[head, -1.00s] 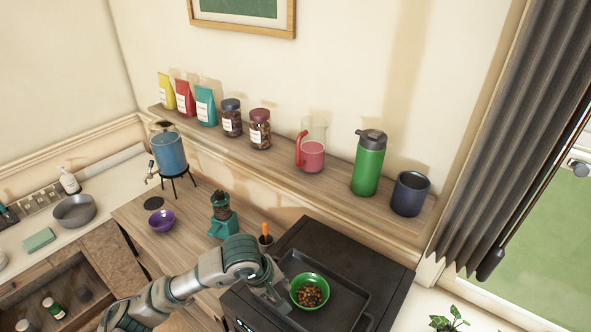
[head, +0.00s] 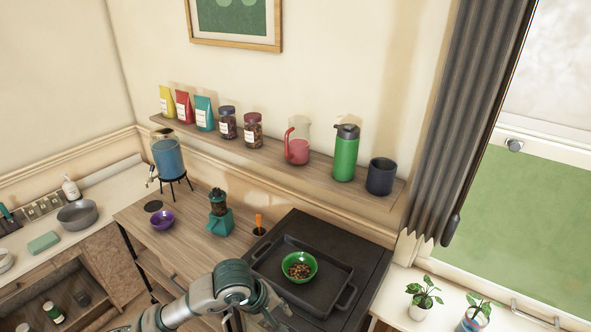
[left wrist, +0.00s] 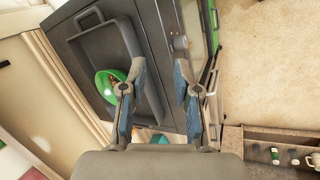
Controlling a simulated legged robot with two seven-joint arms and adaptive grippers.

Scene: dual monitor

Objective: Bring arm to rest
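My left arm comes in at the bottom of the head view, and my left gripper (head: 276,318) is low in front of the black machine, partly cut off by the picture's bottom edge. In the left wrist view the two fingers of this gripper (left wrist: 159,75) stand apart with nothing between them. A green bowl (head: 311,271) with brown bits in it sits upright on a dark tray (head: 330,300). The bowl also shows in the left wrist view (left wrist: 99,79), left of the fingers and partly hidden by one. My right gripper is in neither view.
The tray lies on a black machine (head: 373,262). A teal grinder (head: 219,221), an orange-handled tool (head: 259,224) and a purple bowl (head: 161,220) stand on the counter to the left. Jars, a pitcher and a green bottle (head: 345,155) line the wall shelf. Potted plants (head: 421,299) stand at the right.

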